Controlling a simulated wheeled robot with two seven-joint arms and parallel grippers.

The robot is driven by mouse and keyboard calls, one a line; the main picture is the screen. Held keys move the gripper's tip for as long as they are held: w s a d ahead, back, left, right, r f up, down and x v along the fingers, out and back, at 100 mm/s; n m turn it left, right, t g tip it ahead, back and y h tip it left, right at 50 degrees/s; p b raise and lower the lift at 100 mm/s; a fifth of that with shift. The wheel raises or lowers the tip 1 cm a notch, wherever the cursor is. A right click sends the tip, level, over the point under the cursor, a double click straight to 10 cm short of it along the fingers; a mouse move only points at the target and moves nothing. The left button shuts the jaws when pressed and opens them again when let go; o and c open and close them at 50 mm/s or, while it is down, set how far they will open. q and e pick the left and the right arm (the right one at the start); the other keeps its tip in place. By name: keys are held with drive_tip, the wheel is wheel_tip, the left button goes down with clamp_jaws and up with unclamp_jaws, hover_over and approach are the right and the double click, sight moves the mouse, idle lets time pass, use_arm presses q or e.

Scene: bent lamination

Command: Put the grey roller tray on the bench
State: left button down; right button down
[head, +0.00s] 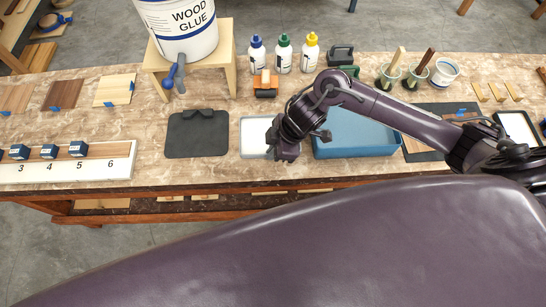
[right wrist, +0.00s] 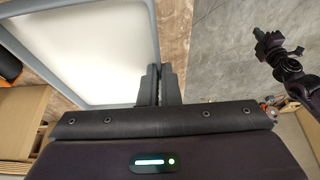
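The grey roller tray (head: 253,138), with a grey rim and pale inside, lies at the bench's front, between the black mat and the blue bin. Its right part is hidden behind my right gripper (head: 286,152) in the head view. In the right wrist view the tray (right wrist: 85,45) fills the upper left. There my right gripper (right wrist: 160,88) has its fingers close together on both sides of the tray's rim. I cannot tell whether the tray touches the bench. My left gripper is outside the head view; a dark gripper-like part (right wrist: 283,60) hangs over the floor in the right wrist view.
The bench (head: 225,171) also holds a black mat (head: 197,135), a blue bin (head: 355,136), an orange-topped block (head: 265,84), several bottles (head: 284,55) and a glue bucket (head: 180,28) on a wooden stand. A numbered white board (head: 65,168) lies at left.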

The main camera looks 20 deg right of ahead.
sight(272, 165)
drive_tip(key=shift+f, duration=0.75)
wheel_tip(272, 165, down, 3)
drive_tip(key=shift+f, duration=0.2)
use_arm(q)
drive_tip(key=shift+s, duration=0.1)
use_arm(e)
drive_tip(key=shift+w+f, duration=0.1)
drive_tip(key=shift+f, duration=0.1)
drive_tip(key=shift+f, duration=0.15)
drive_tip(key=c, duration=1.6)
unclamp_jaws()
drive_tip(key=shift+c, duration=0.2)
use_arm(q)
drive_tip(key=shift+f, duration=0.1)
